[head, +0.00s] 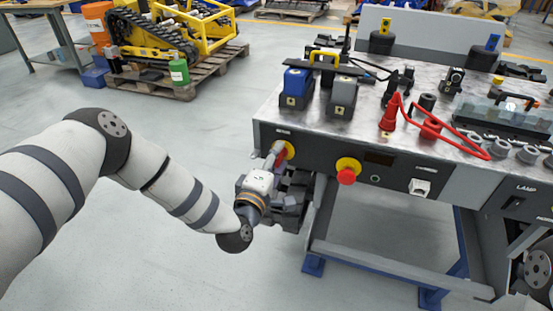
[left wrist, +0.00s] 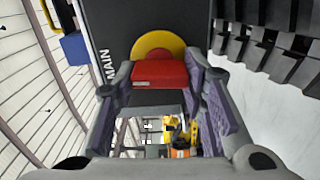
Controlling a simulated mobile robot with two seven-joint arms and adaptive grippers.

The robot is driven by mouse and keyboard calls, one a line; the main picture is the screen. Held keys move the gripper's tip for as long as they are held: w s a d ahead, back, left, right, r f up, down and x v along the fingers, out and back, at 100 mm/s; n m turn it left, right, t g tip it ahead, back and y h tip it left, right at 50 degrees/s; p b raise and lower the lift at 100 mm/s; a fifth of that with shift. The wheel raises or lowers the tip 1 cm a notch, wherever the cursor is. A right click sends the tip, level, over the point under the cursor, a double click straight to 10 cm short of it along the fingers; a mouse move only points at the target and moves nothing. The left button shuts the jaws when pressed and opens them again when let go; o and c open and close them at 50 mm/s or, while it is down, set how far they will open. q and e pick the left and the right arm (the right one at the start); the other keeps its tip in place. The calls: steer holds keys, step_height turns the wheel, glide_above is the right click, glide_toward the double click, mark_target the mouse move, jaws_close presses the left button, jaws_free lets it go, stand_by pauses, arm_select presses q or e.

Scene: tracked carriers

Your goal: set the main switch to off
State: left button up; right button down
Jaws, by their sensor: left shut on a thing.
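The main switch is a red handle on a yellow round plate on the dark front panel of the bench; the yellow plate (head: 290,149) shows at the panel's left end in the head view. In the left wrist view the red handle (left wrist: 159,74) lies crosswise below the yellow disc (left wrist: 158,45), beside the word MAIN. My left gripper (head: 281,164) is at the switch. In the left wrist view its two purple-padded fingers (left wrist: 160,84) are shut on the red handle, one on each side. My right gripper is not clearly seen.
A red emergency button (head: 347,176) on a yellow base sits to the right on the same panel. A white socket (head: 420,187) is farther right. The bench top (head: 372,115) carries battery blocks and a red cable.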

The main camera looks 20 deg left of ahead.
arm_select(q)
steer(key=shift+f+n, duration=0.1)
steer(key=shift+n, duration=0.4)
steer(key=o, duration=1.2)
steer(key=shift+c, duration=0.2)
steer(key=shift+s, duration=0.1)
steer(key=s, duration=1.2)
steer(key=shift+a, duration=0.15)
steer(key=shift+w, duration=0.1)
